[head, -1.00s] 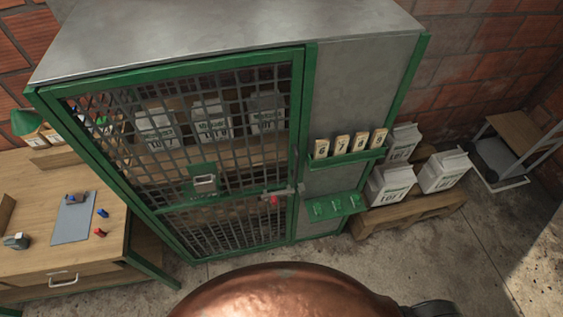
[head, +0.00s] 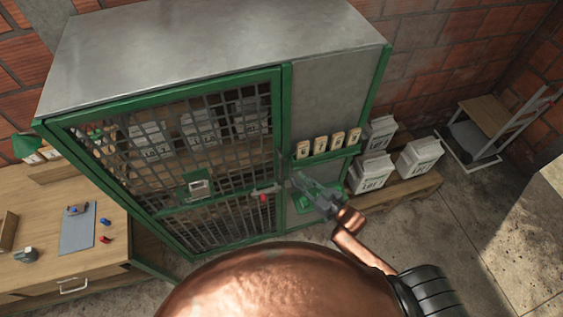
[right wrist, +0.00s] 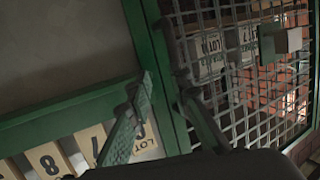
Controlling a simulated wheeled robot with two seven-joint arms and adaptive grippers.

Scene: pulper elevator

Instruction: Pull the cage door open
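The cage door (head: 281,120) is a green frame with dark wire mesh on the front of a grey-topped cabinet. It looks shut against the green post. A grey latch bar (head: 267,188) with a red tag (head: 263,198) sits at its right edge. A grey box on a green plate (head: 198,186) is on the mesh. My right gripper (head: 299,183) is just right of the latch bar, in front of the post, holding nothing. In the right wrist view its fingers (right wrist: 168,95) are spread, with the green post behind them. My left gripper is not in view.
A rack of numbered tags (head: 328,144) is just above my right gripper. White lot sacks (head: 370,174) stand on a pallet (head: 410,198) at right. A wooden desk (head: 40,200) stands left of the cage.

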